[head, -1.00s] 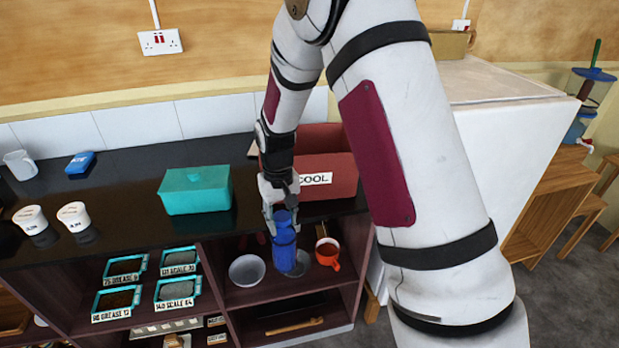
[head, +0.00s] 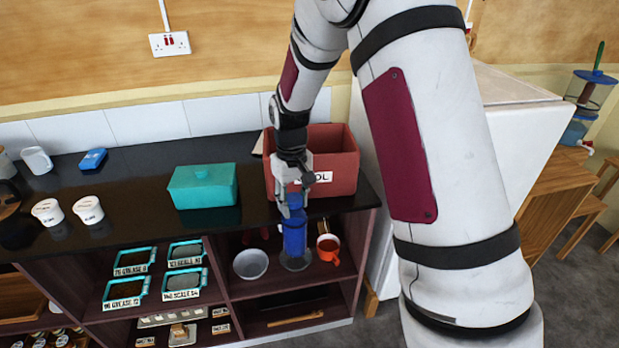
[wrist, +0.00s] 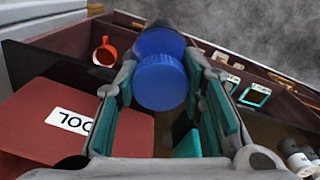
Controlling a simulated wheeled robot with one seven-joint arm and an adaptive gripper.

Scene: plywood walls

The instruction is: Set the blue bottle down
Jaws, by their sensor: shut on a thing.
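The blue bottle (head: 294,238) is upright in my gripper (head: 291,203), which is shut around its upper part. In the head view it hangs in front of the counter's front edge, overlapping the open shelf below. I cannot tell how far its base is from any surface. In the wrist view the bottle's round blue top (wrist: 161,82) lies between the two teal-padded fingers of my gripper (wrist: 163,95). The fingers hide part of the bottle's sides.
The black counter (head: 130,200) carries a red box (head: 342,170), a teal lidded box (head: 202,188) and white cups (head: 88,209). The shelf below holds a grey bowl (head: 251,264), a clear glass dish (head: 297,264) and an orange mug (head: 328,248). Bare counter lies between teal and red boxes.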

